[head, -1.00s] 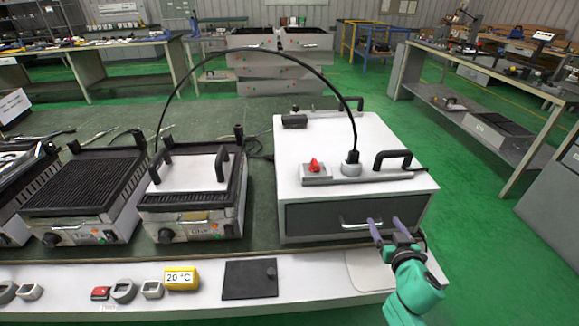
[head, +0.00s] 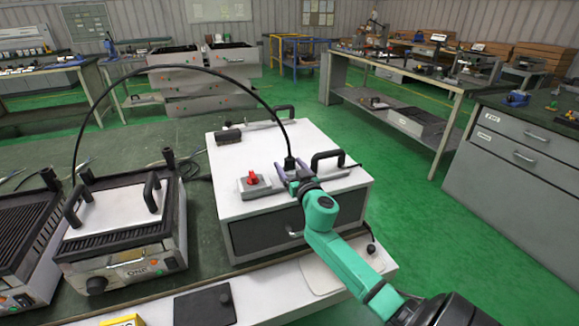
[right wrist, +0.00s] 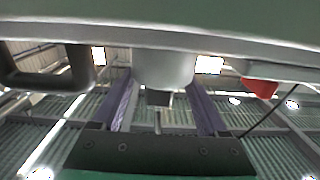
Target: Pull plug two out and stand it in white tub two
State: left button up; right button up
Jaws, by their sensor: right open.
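A black plug (head: 290,163) stands upright in a socket on top of the white box (head: 240,200). A black cable (head: 190,68) arches from it to the left. No number is legible on it. My right gripper (head: 291,173) is open, its purple fingers beside the plug. In the right wrist view the pale round socket (right wrist: 163,68) and dark plug (right wrist: 159,98) lie between the fingers of that gripper (right wrist: 159,88), apparently untouched. I see no tub that I can identify as white tub two. My left gripper is not in view.
A red switch (head: 252,178) is left of the plug and a black handle (head: 328,158) right of it. A grill (head: 120,225) with a white lid stands at left. A dark plate (head: 205,306) lies near the front edge. Green floor (head: 420,215) is clear at right.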

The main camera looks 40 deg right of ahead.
aim_at(289, 157)
jog(key=shift+w+d+f, duration=0.1)
jog(key=shift+w, duration=0.15)
jog(key=shift+s, duration=0.15)
grip_shut()
notch_tip(289, 157, up, 11)
jog(key=p, duration=0.4)
jog(key=shift+f+p, duration=0.15)
jog(key=shift+p, duration=0.15)
notch_tip(289, 157, up, 10)
jog(key=p, duration=0.1)
jog(key=shift+f, duration=0.25)
jog(key=shift+f, duration=0.1)
